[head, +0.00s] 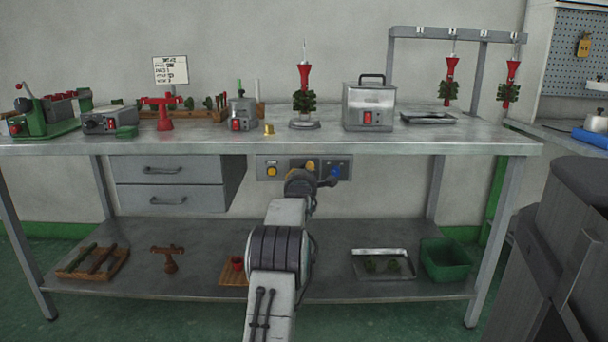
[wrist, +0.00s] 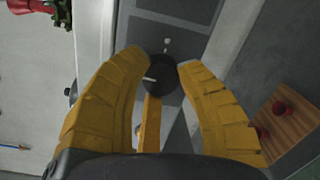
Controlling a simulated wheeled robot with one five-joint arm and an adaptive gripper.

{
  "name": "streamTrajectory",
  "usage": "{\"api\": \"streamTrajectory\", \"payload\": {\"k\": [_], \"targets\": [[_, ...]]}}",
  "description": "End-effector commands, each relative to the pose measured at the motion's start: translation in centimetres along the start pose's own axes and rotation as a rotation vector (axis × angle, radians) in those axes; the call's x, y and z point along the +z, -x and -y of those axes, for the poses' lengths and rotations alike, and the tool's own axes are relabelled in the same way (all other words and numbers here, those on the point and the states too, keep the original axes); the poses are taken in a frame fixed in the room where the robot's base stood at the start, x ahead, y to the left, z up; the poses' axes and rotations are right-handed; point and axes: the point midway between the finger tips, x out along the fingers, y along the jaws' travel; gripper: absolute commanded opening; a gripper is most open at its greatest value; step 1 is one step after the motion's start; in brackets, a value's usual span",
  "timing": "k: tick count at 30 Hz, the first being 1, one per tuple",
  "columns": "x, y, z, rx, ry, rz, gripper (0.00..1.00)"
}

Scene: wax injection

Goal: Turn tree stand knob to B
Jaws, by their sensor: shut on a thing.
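The tree stand knob (wrist: 168,80) is round and black with a white pointer line. In the wrist view it sits between my yellow fingertips, and the line points toward the left of that picture. The grey control panel (head: 263,162) that bears it hangs under the bench's front edge. My gripper (wrist: 160,70) is shut on the knob; in the head view my gripper (head: 308,166) is in front of the panel and hides the knob. Any letter marks are too small to read. A tree stand (head: 304,124) with a green and red wax tree stands on the bench above.
A yellow button (head: 272,171) and a blue one (head: 335,172) flank my gripper on the panel. Drawers (head: 168,184) hang to the left. The lower shelf (head: 200,288) holds trays, a green bin (head: 447,260) and a wooden board with red cups (wrist: 290,128).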

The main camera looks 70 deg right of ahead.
Motion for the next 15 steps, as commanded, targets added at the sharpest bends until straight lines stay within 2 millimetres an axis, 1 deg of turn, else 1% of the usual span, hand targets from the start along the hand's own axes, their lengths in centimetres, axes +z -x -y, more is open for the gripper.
{"api": "streamTrajectory", "payload": {"k": [1,2,3,11,15], "targets": [[0.52,0.03,-0.47,0.011,0.001,0.009,0.0],[0.53,0.03,-0.47,0.011,0.001,0.01,0.0],[0.54,0.03,-0.48,0.011,0.001,0.01,0.36],[0.27,0.01,-0.25,0.006,0.002,0.005,0.59],[0.19,0.01,-0.17,0.004,0.002,0.004,0.6]]}}
